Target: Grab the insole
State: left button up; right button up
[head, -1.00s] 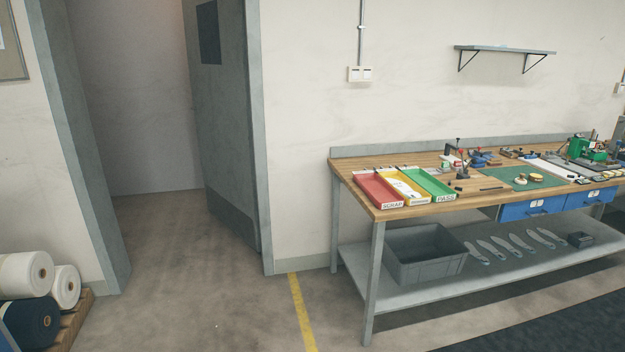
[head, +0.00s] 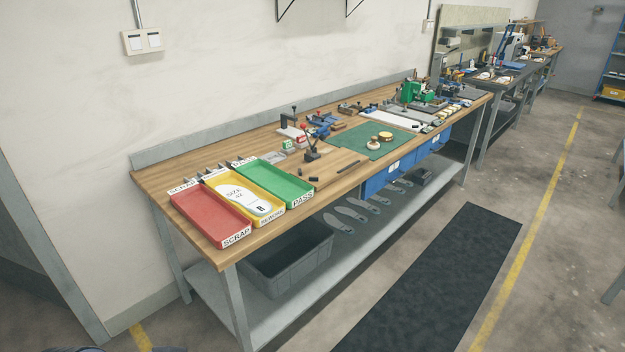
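A white insole (head: 234,197) marked "SIZE" lies in the yellow tray (head: 268,219) labelled "REWORK", on the wooden workbench (head: 152,183). Several grey insole-shaped pieces (head: 352,213) lie in a row on the bench's lower shelf. Neither of my grippers shows in the head view.
A red "SCRAP" tray (head: 207,217) and a green "PASS" tray (head: 282,184) flank the yellow one. A green cutting mat (head: 362,142) and tools lie further along. A grey crate (head: 290,262) stands on the lower shelf. A dark mat (head: 440,275) covers floor before the bench.

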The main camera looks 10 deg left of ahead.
aim_at(257, 206)
jog(key=i+z, duration=0.35)
jog(key=i, duration=0.65)
jog(key=i+l+u, duration=0.1)
jog(key=u, duration=0.25)
jog(key=i+l+u, duration=0.15)
jog(key=i+u, duration=0.2)
jog(key=i+l+u, duration=0.2)
jog(key=u, duration=0.15)
jog(key=i+u, duration=0.2)
jog(key=u, duration=0.25)
jog(key=i+l+u, duration=0.15)
jog(key=u, duration=0.25)
jog(key=i+l+u, duration=0.15)
jog(key=u, duration=0.3)
jog(key=i+l+u, duration=0.1)
jog(key=l+u, duration=0.15)
jog(key=u, duration=0.2)
